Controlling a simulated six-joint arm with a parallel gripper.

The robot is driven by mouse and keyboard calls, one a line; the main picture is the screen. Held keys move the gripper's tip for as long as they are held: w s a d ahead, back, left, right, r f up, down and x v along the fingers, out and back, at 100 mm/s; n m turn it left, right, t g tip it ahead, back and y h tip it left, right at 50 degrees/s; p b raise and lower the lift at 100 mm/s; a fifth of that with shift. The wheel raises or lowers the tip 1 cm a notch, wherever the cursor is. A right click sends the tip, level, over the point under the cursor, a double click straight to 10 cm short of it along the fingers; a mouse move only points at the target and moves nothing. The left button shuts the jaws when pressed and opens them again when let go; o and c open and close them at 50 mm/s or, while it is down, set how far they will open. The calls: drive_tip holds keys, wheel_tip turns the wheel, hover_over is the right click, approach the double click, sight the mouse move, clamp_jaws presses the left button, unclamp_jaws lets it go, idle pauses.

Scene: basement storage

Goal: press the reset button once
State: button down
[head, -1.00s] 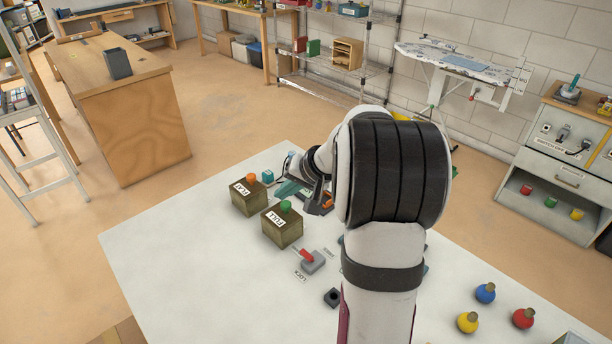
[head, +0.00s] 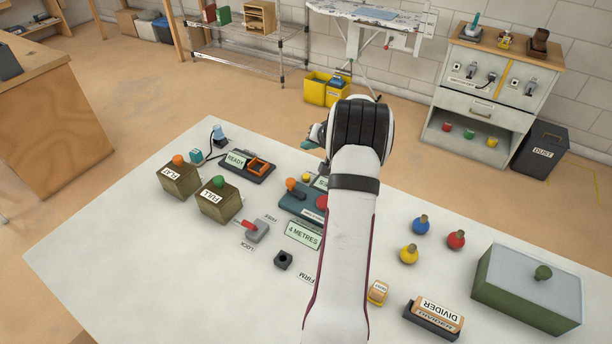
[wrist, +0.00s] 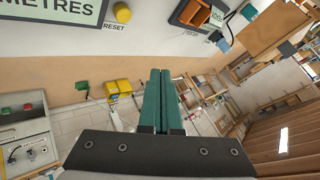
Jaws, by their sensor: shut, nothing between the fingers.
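In the wrist view a round yellow button (wrist: 122,13) on the white table top has the word RESET printed beside it. It sits near the top edge, next to a pale display panel (wrist: 55,10) reading METRES. In the head view my arm hides the button; the panel (head: 304,236) shows there as "4 METRES". My gripper (wrist: 160,75) has its two green fingers together, with nothing between them. In the wrist view the fingertips are below and right of the button, apart from it. In the head view only a teal bit of my gripper (head: 313,141) shows beside the arm.
A READY unit (head: 247,167) with an orange frame, PLAY (head: 180,180) and FULL (head: 219,201) button boxes and a red-handled lever (head: 256,230) stand left of my arm. Coloured knobs (head: 456,240), a DIVIDER block (head: 436,314) and a grey-green box (head: 529,288) stand right.

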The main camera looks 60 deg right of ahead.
sight(308, 179)
drive_tip(key=shift+f, duration=4.4)
drive_tip(key=shift+f, duration=0.4)
drive_tip(key=shift+f, duration=0.4)
drive_tip(key=shift+r, duration=0.85)
